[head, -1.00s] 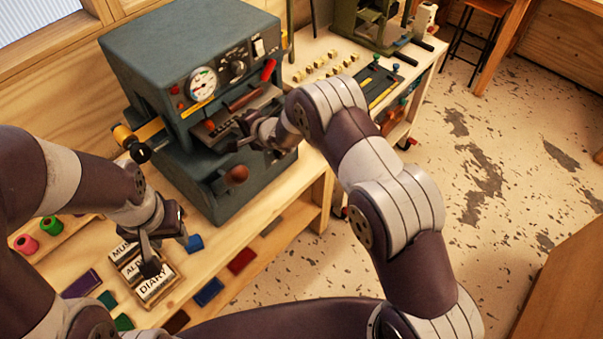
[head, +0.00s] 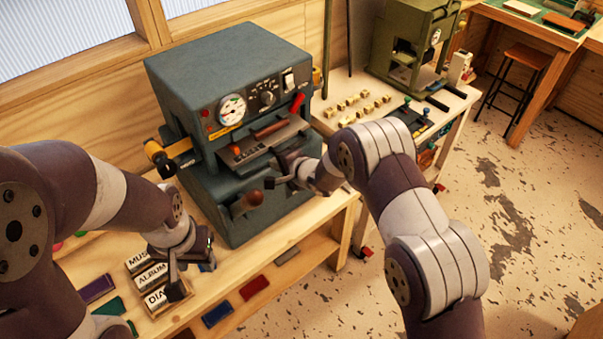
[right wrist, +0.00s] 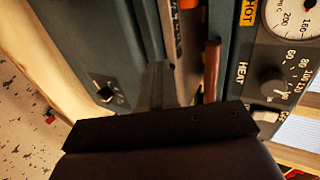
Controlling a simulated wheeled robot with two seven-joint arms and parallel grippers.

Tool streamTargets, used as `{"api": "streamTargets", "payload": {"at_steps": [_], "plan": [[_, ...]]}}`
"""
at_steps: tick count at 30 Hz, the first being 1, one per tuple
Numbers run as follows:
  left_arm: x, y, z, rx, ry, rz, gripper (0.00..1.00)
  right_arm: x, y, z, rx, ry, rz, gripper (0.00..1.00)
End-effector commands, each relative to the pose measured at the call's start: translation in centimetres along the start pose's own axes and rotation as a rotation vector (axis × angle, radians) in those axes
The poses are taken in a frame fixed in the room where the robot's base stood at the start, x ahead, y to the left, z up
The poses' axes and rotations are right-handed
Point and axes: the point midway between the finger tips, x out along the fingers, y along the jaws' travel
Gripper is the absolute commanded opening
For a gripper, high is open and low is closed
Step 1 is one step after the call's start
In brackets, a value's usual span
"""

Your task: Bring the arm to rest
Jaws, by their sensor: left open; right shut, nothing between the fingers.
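My right gripper (head: 272,172) is at the front of the dark blue-grey machine (head: 215,62), near its slot and wooden handle. In the right wrist view its fingers (right wrist: 158,85) are together and empty, close to the machine's front. I cannot tell whether they touch it. My left gripper (head: 190,272) is open, low over the bench beside the labelled blocks (head: 148,272), which read MUS, ALBUM and DIA where visible. Its fingers partly cover the lowest block.
A green press (head: 410,45) and small brass blocks (head: 357,104) stand to the right. Open floor (head: 510,215) lies at right.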

Motion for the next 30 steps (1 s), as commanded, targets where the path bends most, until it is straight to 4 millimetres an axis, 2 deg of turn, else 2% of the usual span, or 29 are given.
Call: {"api": "streamTargets", "payload": {"at_steps": [13, 20, 22, 23, 26, 27, 29, 30], "plan": [[2.2, 0.0, 0.2, 0.000, 0.000, 0.000, 0.43, -7.2, 0.2, 0.0, 0.000, 0.000, 0.001, 0.00], [2.2, 0.0, 0.3, 0.000, 0.000, 0.000, 0.43, -8.4, 0.1, 0.1, -0.006, -0.001, 0.001, 0.00], [2.2, 0.0, 0.3, 0.000, 0.000, 0.000, 0.43, -8.3, 0.4, 0.0, -0.073, 0.002, 0.014, 0.00], [2.2, 0.0, 0.2, 0.000, 0.000, 0.000, 0.43, -8.4, 0.9, -0.2, -0.134, 0.009, 0.037, 0.00], [2.2, 0.0, 0.2, 0.000, 0.000, 0.000, 0.43, -9.8, 5.9, -1.1, -0.415, 0.033, 0.260, 0.00], [2.3, 0.0, 0.3, 0.000, 0.000, 0.000, 0.43, -11.7, 8.3, -1.5, -0.548, 0.019, 0.391, 0.00], [3.0, 0.0, 0.3, 0.000, 0.000, 0.000, 0.43, -15.6, 11.5, -2.0, -0.728, -0.042, 0.587, 0.00], [3.5, 0.0, 0.4, 0.000, 0.000, 0.000, 0.43, -18.8, 13.4, -2.0, -0.824, -0.116, 0.707, 0.00]]}}
